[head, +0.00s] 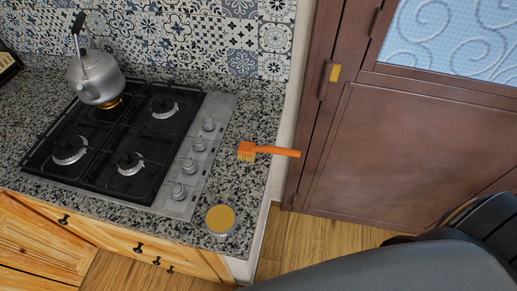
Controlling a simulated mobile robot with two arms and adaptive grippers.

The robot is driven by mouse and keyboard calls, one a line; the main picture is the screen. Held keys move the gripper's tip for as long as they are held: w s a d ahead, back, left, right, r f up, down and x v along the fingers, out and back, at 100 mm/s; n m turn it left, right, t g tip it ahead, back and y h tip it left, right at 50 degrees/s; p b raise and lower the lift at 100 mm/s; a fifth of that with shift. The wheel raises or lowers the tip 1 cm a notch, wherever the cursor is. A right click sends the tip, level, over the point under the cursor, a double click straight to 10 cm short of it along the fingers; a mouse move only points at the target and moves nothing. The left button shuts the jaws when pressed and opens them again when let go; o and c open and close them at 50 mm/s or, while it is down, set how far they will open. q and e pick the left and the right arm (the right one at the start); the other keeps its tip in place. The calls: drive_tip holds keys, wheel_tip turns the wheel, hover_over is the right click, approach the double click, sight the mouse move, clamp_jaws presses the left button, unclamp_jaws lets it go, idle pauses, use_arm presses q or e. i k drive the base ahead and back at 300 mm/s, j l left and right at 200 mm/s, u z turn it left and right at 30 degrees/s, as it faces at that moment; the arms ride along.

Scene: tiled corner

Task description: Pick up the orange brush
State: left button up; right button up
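The orange brush (268,150) is in the head view, on the granite counter to the right of the stove. Its head with yellowish bristles is at the left end, over the counter. Its handle points right and reaches past the counter's right edge. Nothing is touching the brush. Neither of my grippers shows in the head view. A large dark grey part of my own body fills the lower right corner, and no fingers can be seen on it.
A gas stove (125,150) with a metal kettle (95,75) takes up the left of the counter (245,190). A round tin with a yellow top (221,219) stands near the front corner. A brown door (405,150) is at the right. Wooden floor (315,240) shows below.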

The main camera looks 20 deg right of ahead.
sight(247, 151)
drive_tip(key=l+u, duration=0.15)
drive_tip(key=l, duration=0.3)
drive_tip(key=k+l+u, duration=0.2)
drive_tip(key=l, duration=0.2)
drive_tip(key=l+u, duration=0.15)
drive_tip(key=l, duration=0.3)
drive_tip(key=k+l+u, duration=0.15)
drive_tip(key=l, duration=0.25)
